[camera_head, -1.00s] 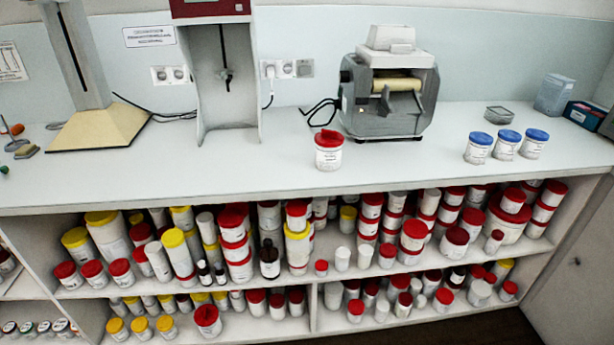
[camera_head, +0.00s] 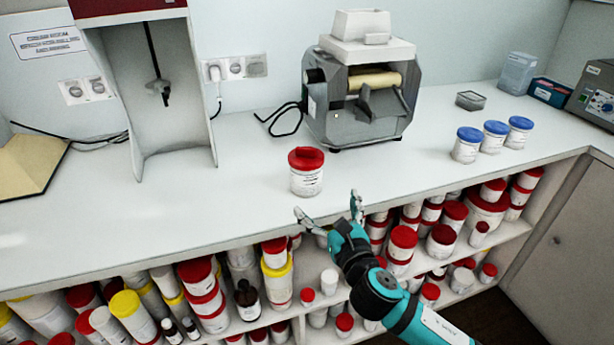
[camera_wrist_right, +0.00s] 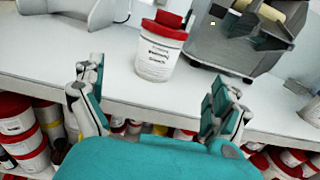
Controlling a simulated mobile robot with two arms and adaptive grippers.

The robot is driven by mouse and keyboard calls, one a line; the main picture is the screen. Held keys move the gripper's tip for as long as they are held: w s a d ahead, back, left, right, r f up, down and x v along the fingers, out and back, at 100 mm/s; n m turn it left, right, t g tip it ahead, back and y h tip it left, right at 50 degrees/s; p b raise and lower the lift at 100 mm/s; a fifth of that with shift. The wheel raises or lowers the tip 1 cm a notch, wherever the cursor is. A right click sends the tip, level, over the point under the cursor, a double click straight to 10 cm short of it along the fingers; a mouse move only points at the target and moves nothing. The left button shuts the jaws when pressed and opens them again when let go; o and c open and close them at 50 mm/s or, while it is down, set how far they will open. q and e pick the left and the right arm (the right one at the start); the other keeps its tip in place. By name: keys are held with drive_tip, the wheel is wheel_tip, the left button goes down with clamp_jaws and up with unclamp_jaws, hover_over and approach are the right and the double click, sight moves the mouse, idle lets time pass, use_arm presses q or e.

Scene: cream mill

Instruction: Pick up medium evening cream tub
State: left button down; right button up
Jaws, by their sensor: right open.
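The evening cream tub (camera_head: 306,180) is white with a red lid and stands upright on the counter, in front of the grey mill. In the right wrist view the tub (camera_wrist_right: 157,58) stands beyond the fingers, its printed label facing me; the label is too blurred to read for sure. My right gripper (camera_head: 328,207) is open and empty at the counter's front edge, just short of the tub and not touching it. Its two spread fingers also show in the right wrist view (camera_wrist_right: 155,105). My left gripper is not in view.
A grey roller mill (camera_head: 362,95) stands behind the tub. Several blue-lidded tubs (camera_head: 466,151) stand at the right. A tall stand (camera_head: 160,100) is at the left. Shelves below hold many red- and yellow-lidded containers. The counter (camera_head: 235,200) around the tub is clear.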

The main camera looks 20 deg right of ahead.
sight(311, 180)
drive_tip(key=w, duration=0.9)
drive_tip(key=shift+a+f, duration=0.1)
drive_tip(key=shift+a, duration=0.05)
drive_tip(key=shift+w+f+p, duration=0.15)
drive_tip(key=shift+w+p, duration=0.15)
drive_tip(key=shift+w, duration=2.35)
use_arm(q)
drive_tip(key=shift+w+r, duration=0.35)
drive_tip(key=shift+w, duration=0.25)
use_arm(e)
drive_tip(key=shift+c, duration=0.4)
drive_tip(key=c, duration=1.4)
